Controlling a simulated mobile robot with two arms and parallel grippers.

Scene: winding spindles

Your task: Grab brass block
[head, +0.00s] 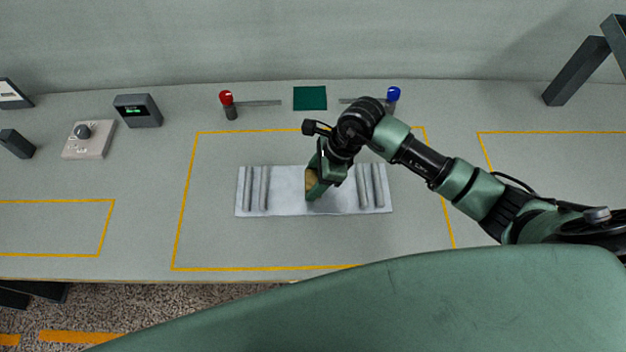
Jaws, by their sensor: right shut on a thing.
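The brass block (311,181) is a small brownish-gold piece at the middle of a white mat (284,206). My right gripper (317,187) reaches in from the right and is shut on the brass block, with its green fingers hiding much of it. I cannot tell whether the block touches the mat. My left gripper is not in view.
Grey rods (264,188) lie on the mat at left, and more rods (363,187) at right. Behind stand a red-topped post (227,104), a green square (310,98) and a blue-topped post (393,95). A knob box (89,139) and a display box (138,110) stand at left. Bare table surrounds the mat.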

